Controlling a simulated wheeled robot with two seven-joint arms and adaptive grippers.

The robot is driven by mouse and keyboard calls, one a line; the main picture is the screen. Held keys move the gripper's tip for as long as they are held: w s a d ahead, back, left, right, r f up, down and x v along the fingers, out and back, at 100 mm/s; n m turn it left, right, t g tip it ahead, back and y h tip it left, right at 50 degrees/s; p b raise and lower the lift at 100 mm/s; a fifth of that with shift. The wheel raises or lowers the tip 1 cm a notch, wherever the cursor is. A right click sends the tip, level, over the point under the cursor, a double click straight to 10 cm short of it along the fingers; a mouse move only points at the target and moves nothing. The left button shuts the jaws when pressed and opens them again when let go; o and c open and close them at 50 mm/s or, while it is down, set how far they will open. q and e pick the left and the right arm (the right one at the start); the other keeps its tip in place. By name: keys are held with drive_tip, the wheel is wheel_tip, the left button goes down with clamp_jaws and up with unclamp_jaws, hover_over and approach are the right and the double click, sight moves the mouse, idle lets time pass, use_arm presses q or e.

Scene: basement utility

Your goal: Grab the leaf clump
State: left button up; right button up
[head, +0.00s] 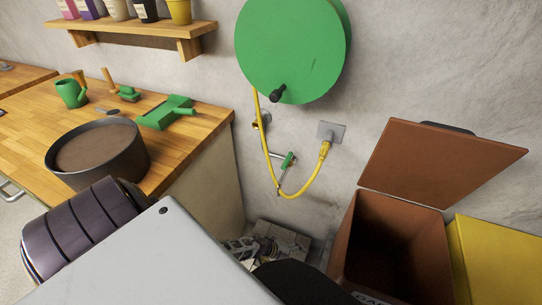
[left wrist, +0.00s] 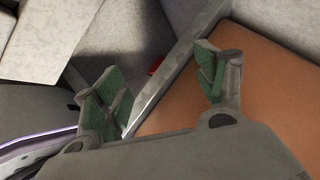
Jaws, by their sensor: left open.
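I cannot make out a leaf clump for certain in either view. My left gripper (left wrist: 162,84) is open in the left wrist view, its two green-padded fingers spread apart with nothing visible between them. A grey bar runs behind the gap between the fingers. A small red thing (left wrist: 155,66) shows beyond the gap, too small to identify. In the head view my left arm covers much of the low middle, and the small grey parts past its end, near the wall's foot, are too cluttered to tell apart. My right gripper is not in view.
An open brown bin (head: 398,215) stands at the right, beside a yellow box (head: 490,255). A green hose reel (head: 290,50) and yellow hose (head: 267,150) hang on the wall. The wooden counter (head: 185,150) at left holds a dark pot (head: 135,160) and green tools.

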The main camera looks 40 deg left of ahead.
sight(269, 264)
use_arm(q)
drive_tip(key=s+a+f+m+g+y+b, duration=0.1)
drive_tip(key=a+f+m+g+y+b, duration=0.1)
drive_tip(key=a+m+g+b, duration=0.3)
drive_tip(key=a+f+m+g+y+b, duration=0.2)
drive_tip(key=a+m+g+y+b, duration=0.3)
drive_tip(key=m, duration=0.5)
drive_tip(key=shift+s+a+b, duration=0.4)
drive_tip(key=shift+a+b, duration=0.25)
drive_tip(key=shift+a, duration=0.6)
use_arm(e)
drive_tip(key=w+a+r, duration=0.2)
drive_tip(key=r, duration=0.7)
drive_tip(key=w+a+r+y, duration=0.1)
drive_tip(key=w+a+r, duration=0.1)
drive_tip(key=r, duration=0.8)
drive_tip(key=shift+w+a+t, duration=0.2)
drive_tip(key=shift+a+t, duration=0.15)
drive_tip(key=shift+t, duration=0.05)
use_arm(q)
drive_tip(key=shift+f, duration=0.15)
